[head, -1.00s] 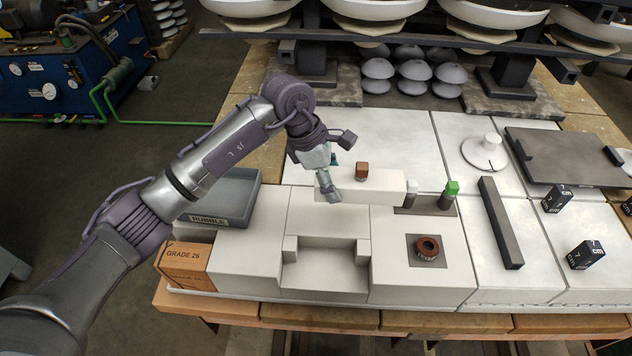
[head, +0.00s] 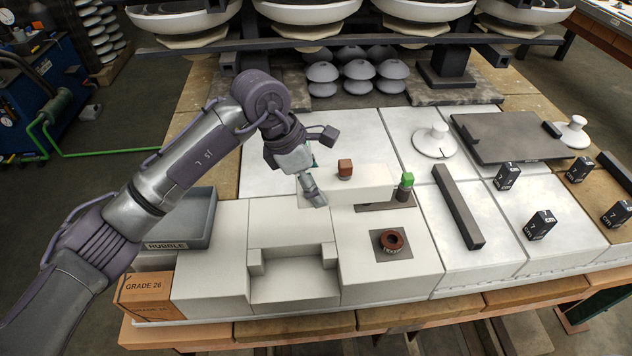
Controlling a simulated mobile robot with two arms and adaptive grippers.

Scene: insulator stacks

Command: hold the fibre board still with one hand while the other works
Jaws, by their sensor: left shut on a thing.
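The fibre board, which I take to be the pale cream slab (head: 362,182), lies across the white blocks near the middle of the bench. A small red-brown cube (head: 345,168) shows at its top edge. My left gripper (head: 318,199) is at the board's left end, shut on it; the fingers partly cover that end. The board's right end is close to a dark post with a green top (head: 407,182), standing at a grey plate (head: 372,207). I cannot tell whether they touch. My right gripper is out of view.
A grey rubble tray (head: 178,243) and a Grade 26 brick (head: 147,295) are at left. A dark bar (head: 457,207), a dark plate (head: 515,137) and black cubes marked cm (head: 540,225) are at right.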

